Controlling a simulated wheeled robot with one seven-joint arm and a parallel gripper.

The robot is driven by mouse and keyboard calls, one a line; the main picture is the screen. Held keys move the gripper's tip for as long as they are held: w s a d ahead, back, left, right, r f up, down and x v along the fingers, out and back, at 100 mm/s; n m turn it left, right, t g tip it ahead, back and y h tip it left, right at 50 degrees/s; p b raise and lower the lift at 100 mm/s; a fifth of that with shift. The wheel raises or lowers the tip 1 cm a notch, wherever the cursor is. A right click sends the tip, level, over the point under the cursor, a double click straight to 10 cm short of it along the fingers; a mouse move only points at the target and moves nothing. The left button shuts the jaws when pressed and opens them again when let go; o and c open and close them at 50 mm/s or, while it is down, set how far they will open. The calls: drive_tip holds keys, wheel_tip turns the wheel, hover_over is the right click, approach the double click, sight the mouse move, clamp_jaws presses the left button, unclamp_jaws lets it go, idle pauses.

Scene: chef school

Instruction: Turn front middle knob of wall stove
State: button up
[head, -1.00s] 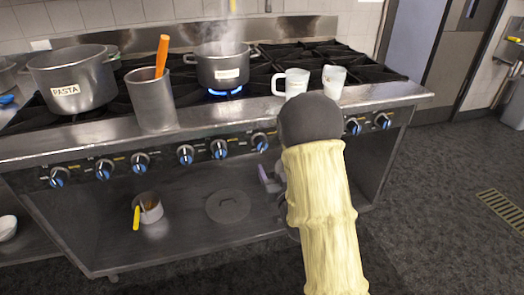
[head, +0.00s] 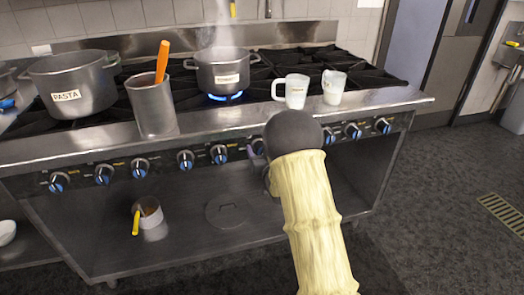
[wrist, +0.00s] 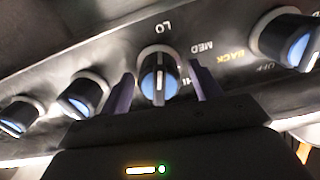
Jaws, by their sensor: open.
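The stove's front panel carries a row of black knobs with blue faces. In the wrist view one knob (wrist: 158,76) is between the two purple fingers of my gripper (wrist: 160,72). The gripper is open, with a finger on each side of the knob; I cannot tell whether either touches it. The knob's pointer line stands nearly upright in that view, and LO, MED and HI are printed around it. In the head view my gripper (head: 252,153) is at the panel right of the knob (head: 220,153), mostly hidden by my arm.
Neighbouring knobs stand at left (wrist: 83,97) and right (wrist: 287,37) in the wrist view. On the stove are a PASTA pot (head: 75,85), a steel container (head: 152,108), a steaming pot (head: 222,72) over a blue flame, and two white mugs (head: 296,92). A small pot (head: 150,212) sits below.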

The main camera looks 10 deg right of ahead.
drive_tip(key=c, duration=1)
drive_tip(key=shift+o, duration=0.2)
